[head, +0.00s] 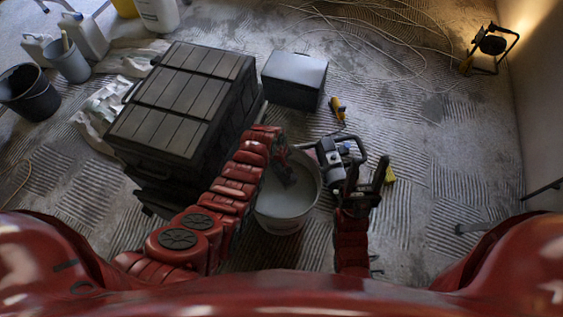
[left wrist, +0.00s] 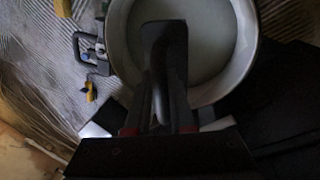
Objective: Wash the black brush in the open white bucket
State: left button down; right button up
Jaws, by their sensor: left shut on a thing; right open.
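The open white bucket (head: 287,212) stands on the floor in front of me, with pale grey liquid inside. It also fills the upper middle of the left wrist view (left wrist: 247,62). My left gripper (head: 281,168) reaches over the bucket's left rim from the upper left. It is shut on the black brush (left wrist: 165,42), which shows dark against the liquid within the bucket's opening. I cannot tell whether the brush touches the liquid; the gripper partly hides it. My right gripper (head: 363,178) is open and empty, to the right of the bucket.
A grey power mixer (head: 337,154) with handles stands just right of the bucket, close to my right gripper. Large black stacked cases (head: 180,105) stand left, a smaller dark box (head: 295,80) behind. A black bucket (head: 30,93) is far left. The floor at right is mostly clear.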

pick_arm(q)
notch_tip(320, 180, down, 18)
jog(key=b, duration=1.4)
jog(key=shift+f+b, duration=0.15)
jog(key=shift+b, duration=0.25)
jog(key=shift+d, duration=0.15)
